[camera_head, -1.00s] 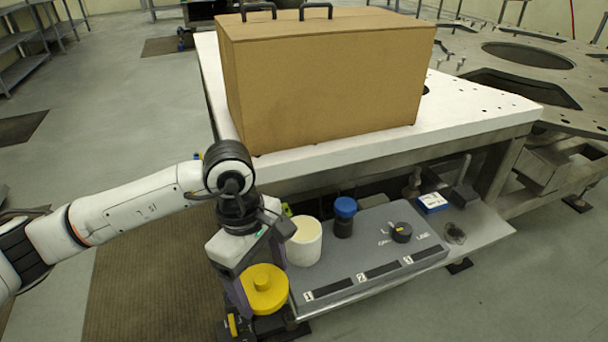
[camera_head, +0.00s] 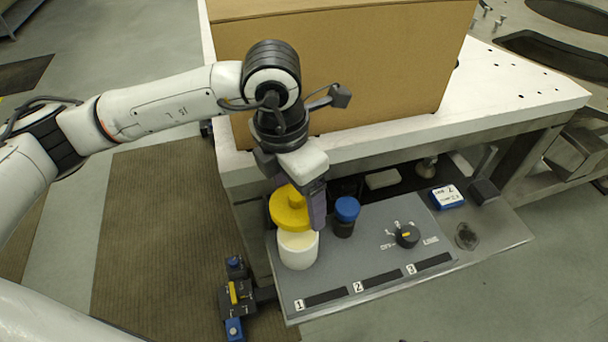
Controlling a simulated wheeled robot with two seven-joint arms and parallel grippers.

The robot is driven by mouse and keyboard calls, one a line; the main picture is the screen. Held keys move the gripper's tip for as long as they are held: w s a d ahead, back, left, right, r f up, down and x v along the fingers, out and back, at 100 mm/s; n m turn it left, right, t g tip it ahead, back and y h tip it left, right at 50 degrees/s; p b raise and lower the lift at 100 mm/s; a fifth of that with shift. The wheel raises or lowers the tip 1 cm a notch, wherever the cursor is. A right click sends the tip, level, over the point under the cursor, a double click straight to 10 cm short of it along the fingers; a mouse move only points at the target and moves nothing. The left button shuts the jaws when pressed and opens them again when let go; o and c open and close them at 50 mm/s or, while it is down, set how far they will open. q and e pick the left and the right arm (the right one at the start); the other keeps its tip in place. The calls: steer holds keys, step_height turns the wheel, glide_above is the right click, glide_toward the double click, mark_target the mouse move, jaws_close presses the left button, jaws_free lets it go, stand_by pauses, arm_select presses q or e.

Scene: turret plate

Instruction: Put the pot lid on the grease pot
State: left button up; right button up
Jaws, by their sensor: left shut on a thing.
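The grease pot (camera_head: 298,252) is a white cylinder standing upright at the left end of the grey panel. The yellow pot lid (camera_head: 289,212), round with a raised knob, is directly over the pot's mouth and hides part of the rim. I cannot tell whether it touches the rim. My left gripper (camera_head: 302,200) points down from above and is shut on the lid; one dark finger shows at the lid's right side. My right gripper is not in view.
A blue-capped dark jar (camera_head: 345,216) stands just right of the pot, close to my left finger. The grey panel (camera_head: 349,261) carries a black knob (camera_head: 407,235). A blue-and-white box (camera_head: 447,196) lies further right. A large cardboard box (camera_head: 390,65) stands behind on the white table.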

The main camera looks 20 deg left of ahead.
arm_select(q)
steer(key=shift+s+f, duration=0.25)
steer(key=shift+f, duration=0.15)
steer(key=shift+s+f+b, duration=0.1)
steer(key=shift+f+b, duration=0.25)
steer(key=shift+b, duration=0.05)
step_height(320, 180, down, 3)
steer(key=shift+f+b, duration=0.15)
steer(key=shift+b, duration=0.7)
steer(key=shift+f+b, duration=0.95)
steer(key=shift+f, duration=0.1)
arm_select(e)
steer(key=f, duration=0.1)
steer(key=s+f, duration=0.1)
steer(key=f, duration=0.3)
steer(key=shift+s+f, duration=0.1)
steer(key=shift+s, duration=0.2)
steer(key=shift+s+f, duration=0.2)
arm_select(q)
steer(key=shift+w+f+b, duration=0.15)
steer(key=shift+w+b, duration=0.05)
steer(key=shift+b, duration=0.6)
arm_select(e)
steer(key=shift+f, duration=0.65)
arm_select(q)
steer(key=shift+f+b, duration=0.85)
steer(key=shift+b, duration=0.4)
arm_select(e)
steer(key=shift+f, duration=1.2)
